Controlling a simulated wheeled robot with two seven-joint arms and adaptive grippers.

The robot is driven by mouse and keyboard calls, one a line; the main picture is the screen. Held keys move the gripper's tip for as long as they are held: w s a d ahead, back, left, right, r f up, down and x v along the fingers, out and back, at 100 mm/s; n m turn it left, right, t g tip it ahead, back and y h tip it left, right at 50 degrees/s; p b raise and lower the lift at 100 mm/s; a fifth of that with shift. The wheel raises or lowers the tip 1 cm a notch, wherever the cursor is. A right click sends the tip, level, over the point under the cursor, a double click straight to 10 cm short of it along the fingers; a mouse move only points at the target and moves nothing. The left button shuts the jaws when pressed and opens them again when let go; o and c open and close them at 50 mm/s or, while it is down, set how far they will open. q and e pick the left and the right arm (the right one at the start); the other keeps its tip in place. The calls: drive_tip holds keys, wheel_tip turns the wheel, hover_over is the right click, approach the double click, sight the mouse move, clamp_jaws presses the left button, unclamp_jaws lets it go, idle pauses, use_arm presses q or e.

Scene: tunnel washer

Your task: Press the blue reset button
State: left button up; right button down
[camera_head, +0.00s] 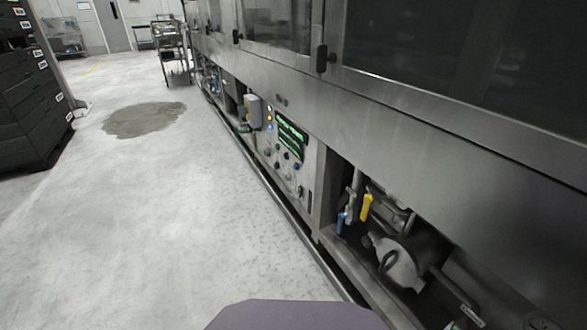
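The control panel (279,151) is set low in the long steel washer, in the middle of the view. It has a lit green screen (291,134), a column of small lights at its left, and several small round controls. One small round control at its lower right looks blue (297,166); it is too small to read any label. A small blue light (270,127) also shows in the column at the left. Neither of my grippers is in view.
The steel washer (430,115) runs along the right side. An open bay with a yellow-handled valve (366,206) and a blue handle (341,222) lies nearer. A grey box (253,111) juts out beyond the panel. Black drawers (30,100) stand left; the floor between is clear, with a damp-looking patch (144,119).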

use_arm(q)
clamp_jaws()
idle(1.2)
